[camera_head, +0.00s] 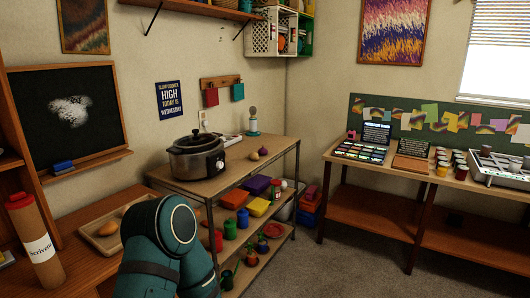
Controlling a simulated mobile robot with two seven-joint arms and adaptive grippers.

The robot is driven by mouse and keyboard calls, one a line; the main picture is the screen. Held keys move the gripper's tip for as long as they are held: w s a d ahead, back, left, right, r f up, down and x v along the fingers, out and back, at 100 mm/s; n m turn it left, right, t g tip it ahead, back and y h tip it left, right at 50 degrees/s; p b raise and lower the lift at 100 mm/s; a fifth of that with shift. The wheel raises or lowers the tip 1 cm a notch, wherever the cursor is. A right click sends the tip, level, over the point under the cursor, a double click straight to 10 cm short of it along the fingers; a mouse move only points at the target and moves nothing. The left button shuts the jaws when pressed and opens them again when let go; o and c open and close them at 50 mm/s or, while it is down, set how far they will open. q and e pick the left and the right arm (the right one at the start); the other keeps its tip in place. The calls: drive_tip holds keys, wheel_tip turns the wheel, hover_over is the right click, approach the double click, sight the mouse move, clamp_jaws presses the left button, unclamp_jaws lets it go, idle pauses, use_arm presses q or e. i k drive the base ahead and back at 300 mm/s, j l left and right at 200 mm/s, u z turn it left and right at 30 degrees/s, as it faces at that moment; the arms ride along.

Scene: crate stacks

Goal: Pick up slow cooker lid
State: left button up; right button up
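The slow cooker (198,164) is dark with a silver body. It stands on the top of a wooden shelf table, left of the picture's middle. Its dark lid (195,141) sits on top of it and has a raised knob. A teal arm of mine rises from the bottom edge in front of the table, below and left of the cooker. Neither gripper shows, and no hand is near the lid.
The table top (262,172) has free room right of the cooker, with a few small round items. A tray (110,235) and a brown cylinder (37,242) are on the left desk. A side table (400,180) with small jars stands right. Open carpet (345,265) lies between.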

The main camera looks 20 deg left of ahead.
sight(197, 140)
drive_tip(key=i+u, duration=0.3)
drive_tip(key=i+l+u, duration=0.25)
drive_tip(key=i, duration=0.2)
drive_tip(key=i+l+u, duration=0.3)
drive_tip(key=i+j, duration=0.05)
drive_tip(key=j, duration=0.05)
